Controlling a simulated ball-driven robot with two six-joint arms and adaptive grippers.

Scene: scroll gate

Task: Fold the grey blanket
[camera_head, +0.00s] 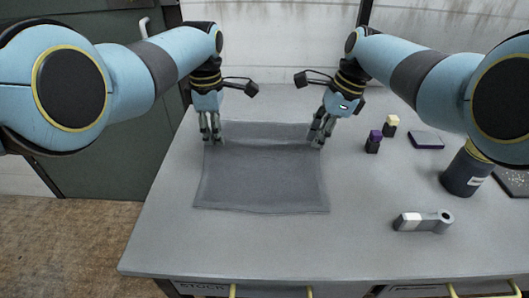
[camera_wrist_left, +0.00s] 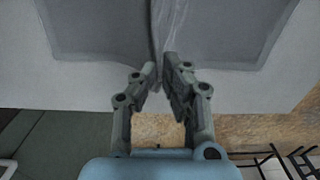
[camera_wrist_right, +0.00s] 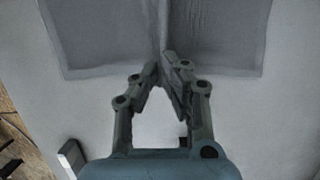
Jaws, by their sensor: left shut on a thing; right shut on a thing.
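The grey blanket (camera_head: 262,182) lies on the pale table in the head view, mostly flat. A raised crease runs across it near its far side, between my two grippers, with a strip of cloth beyond. My left gripper (camera_head: 211,140) points down and is shut on the blanket at the crease's left end. My right gripper (camera_head: 319,140) is shut on it at the right end. The left wrist view shows the blanket (camera_wrist_left: 95,28) pinched into a ridge between the fingertips. The right wrist view shows the blanket (camera_wrist_right: 100,35) with a similar ridge.
On the right of the table (camera_head: 180,240) stand a purple-topped item (camera_head: 374,143), a yellow-topped item (camera_head: 390,126), a dark flat box (camera_head: 426,140) and a dark canister (camera_head: 464,176). A white-and-grey tool (camera_head: 424,221) lies nearer. The table in front of the blanket is clear.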

